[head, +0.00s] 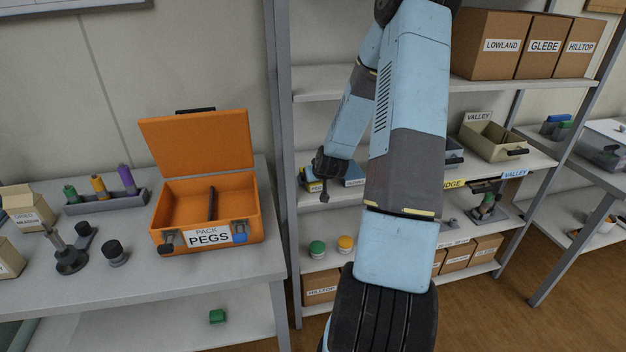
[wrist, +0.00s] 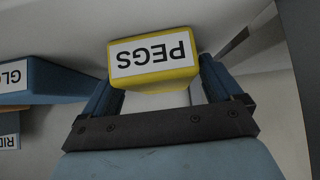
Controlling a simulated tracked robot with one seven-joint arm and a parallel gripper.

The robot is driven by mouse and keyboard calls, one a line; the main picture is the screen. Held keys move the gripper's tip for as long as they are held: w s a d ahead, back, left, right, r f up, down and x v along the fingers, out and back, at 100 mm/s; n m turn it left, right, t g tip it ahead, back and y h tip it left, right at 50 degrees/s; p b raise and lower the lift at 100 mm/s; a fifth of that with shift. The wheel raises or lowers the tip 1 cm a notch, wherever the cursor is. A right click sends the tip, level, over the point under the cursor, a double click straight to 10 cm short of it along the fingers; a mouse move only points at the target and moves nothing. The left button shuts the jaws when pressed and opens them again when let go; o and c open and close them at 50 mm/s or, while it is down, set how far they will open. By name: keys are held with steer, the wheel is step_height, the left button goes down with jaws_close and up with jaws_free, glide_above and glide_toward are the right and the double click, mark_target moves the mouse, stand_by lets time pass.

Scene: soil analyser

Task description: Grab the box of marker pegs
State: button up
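The box of marker pegs (wrist: 153,55) is yellow with a white label reading PEGS, upside down in the wrist view. My gripper (wrist: 160,82) has one blue finger on each side of it, close to its sides. Whether the fingers press on the box is not clear. In the head view my gripper (head: 323,180) is at the middle shelf of the rack, and the box there is too small and covered to make out well. An open orange case (head: 250,187) labelled PACK PEGS stands on the left bench, with a divider inside.
Blue boxes (wrist: 45,78) stand left of the pegs box in the wrist view. A rack post (head: 284,120) rises left of my gripper. The left bench holds a rack of coloured tubes (head: 105,202).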

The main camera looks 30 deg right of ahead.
steer(key=c, duration=1)
